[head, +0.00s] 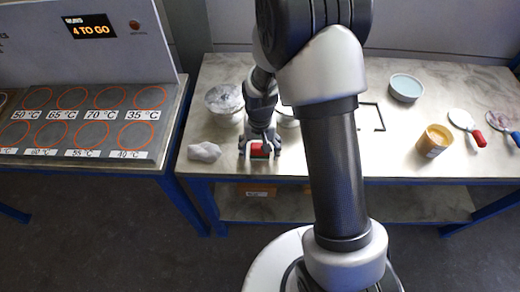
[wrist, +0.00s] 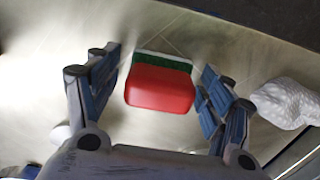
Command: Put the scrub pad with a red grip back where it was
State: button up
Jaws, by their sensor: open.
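The scrub pad with a red grip (wrist: 160,88) lies on the light table top, its green and white pad layers showing along one long edge of the red grip. In the head view its red grip (head: 257,150) shows near the table's front edge, partly hidden by my gripper. My gripper (wrist: 158,85) is open, with one blue-lined finger on each side of the pad and a visible gap at the left finger. The right finger is close to the pad; I cannot tell whether it touches. My gripper also shows in the head view (head: 260,147), pointing down at the table.
A crumpled white cloth (head: 204,152) lies left of my gripper. A bowl (head: 224,98) stands behind it. A labelled panel stands left.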

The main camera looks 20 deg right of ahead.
notch_tip(320, 180, up, 12)
jog(key=p, duration=0.3)
jog(key=shift+r+p, duration=0.15)
jog(key=shift+p, duration=0.25)
jog(key=s+r+n+t, duration=0.1)
jog(key=s+r+t, duration=0.1)
jog(key=s+r, duration=0.6)
jog(key=s+r+n+t, duration=0.1)
jog(key=s+r, duration=0.4)
jog(key=r, duration=0.5)
jog(key=s+r+n+t, duration=0.1)
jog(key=s, duration=0.7)
jog(key=shift+s+r+n+t, duration=0.2)
jog(key=shift+r+n+t, duration=0.1)
jog(key=shift+r, duration=0.1)
